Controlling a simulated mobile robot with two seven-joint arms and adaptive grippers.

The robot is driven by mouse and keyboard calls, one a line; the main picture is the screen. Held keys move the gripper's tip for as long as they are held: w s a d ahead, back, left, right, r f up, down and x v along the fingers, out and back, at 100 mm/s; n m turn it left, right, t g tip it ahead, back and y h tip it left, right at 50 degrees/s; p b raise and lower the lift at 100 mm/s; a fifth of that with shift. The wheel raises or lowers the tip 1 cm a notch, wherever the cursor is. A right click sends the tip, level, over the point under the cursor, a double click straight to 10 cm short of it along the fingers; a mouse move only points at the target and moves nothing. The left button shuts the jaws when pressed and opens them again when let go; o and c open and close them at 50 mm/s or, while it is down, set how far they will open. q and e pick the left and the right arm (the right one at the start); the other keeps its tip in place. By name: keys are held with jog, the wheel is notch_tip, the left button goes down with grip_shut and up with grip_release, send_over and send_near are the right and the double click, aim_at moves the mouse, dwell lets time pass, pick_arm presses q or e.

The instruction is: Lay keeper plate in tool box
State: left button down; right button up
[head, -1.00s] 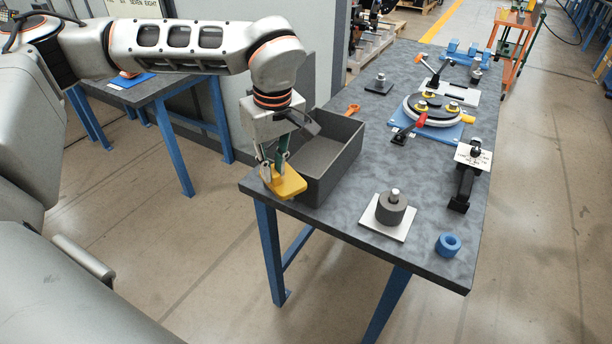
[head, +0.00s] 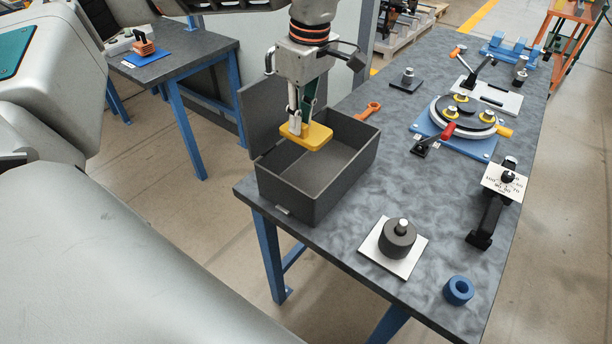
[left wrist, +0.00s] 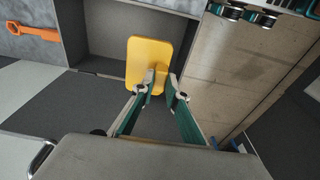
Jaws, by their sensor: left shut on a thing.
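The keeper plate is a yellow rounded slab (head: 308,137), also seen in the left wrist view (left wrist: 146,52). My left gripper (head: 299,124) points down and is shut on the plate near one edge. Its two fingers also show in the left wrist view (left wrist: 161,88). The grey tool box (head: 325,193) stands open on the near left of the table, with its lid (head: 258,112) upright at the left. The plate hangs over the box opening, near the lid side, apart from the floor. My right gripper is not in view.
An orange wrench (head: 368,111) lies just behind the box. A dark cylinder on a white plate (head: 397,240) and a blue ring (head: 458,290) stand at the front right. A round fixture (head: 462,117) and a dial stand (head: 490,207) are further right. Table between is clear.

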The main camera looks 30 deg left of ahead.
pick_arm(q)
notch_tip(320, 180, down, 14)
jog(key=shift+r, duration=0.25)
notch_tip(320, 180, down, 4)
jog(key=shift+r, duration=0.25)
jog(key=c, duration=2)
grip_release()
jog(key=shift+c, duration=0.2)
